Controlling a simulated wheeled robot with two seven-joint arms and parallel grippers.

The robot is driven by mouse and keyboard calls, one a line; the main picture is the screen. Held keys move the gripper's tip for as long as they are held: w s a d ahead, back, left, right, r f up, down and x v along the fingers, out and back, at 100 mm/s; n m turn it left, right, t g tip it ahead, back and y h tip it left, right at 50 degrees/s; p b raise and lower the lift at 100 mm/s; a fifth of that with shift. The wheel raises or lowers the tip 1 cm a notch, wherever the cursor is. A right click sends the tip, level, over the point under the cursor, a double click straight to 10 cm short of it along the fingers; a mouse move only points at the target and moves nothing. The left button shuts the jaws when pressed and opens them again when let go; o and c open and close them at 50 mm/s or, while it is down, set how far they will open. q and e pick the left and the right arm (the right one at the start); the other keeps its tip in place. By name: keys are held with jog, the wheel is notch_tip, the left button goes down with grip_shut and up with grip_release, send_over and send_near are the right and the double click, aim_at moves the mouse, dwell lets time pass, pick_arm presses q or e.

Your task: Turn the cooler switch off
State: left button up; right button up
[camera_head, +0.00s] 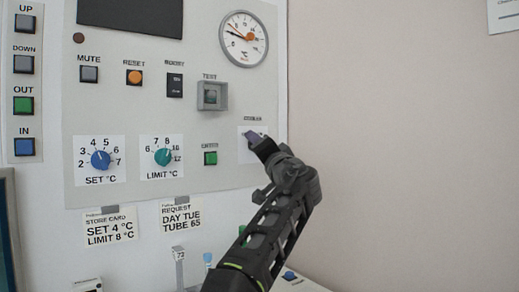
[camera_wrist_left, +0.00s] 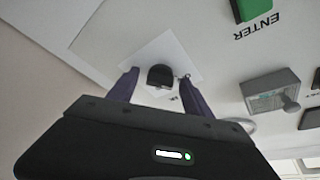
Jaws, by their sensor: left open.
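The cooler switch shows in the left wrist view as a small black knob (camera_wrist_left: 160,76) on a white square plate (camera_wrist_left: 178,50). In the head view the plate (camera_head: 244,131) is at the lower right of the panel, and my gripper largely covers the switch. My left gripper (camera_head: 256,138) is at the plate, its arm coming up from below. In the left wrist view its two dark fingers (camera_wrist_left: 158,80) are open, one on each side of the knob. I cannot tell whether they touch it. My right gripper is not in view.
The green ENTER button (camera_head: 210,158) is left of the switch, with the guarded TEST button (camera_head: 212,96) above it. The LIMIT dial (camera_head: 163,157) and SET dial (camera_head: 100,159) are further left. A round gauge (camera_head: 244,39) is above. Bare wall lies to the right.

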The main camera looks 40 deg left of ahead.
pick_arm(q)
jog(key=b+v, duration=0.4)
jog(key=v, duration=0.3)
jog(key=shift+s+d+f, duration=0.15)
jog(key=shift+s+d, duration=0.05)
jog(key=shift+d, duration=0.15)
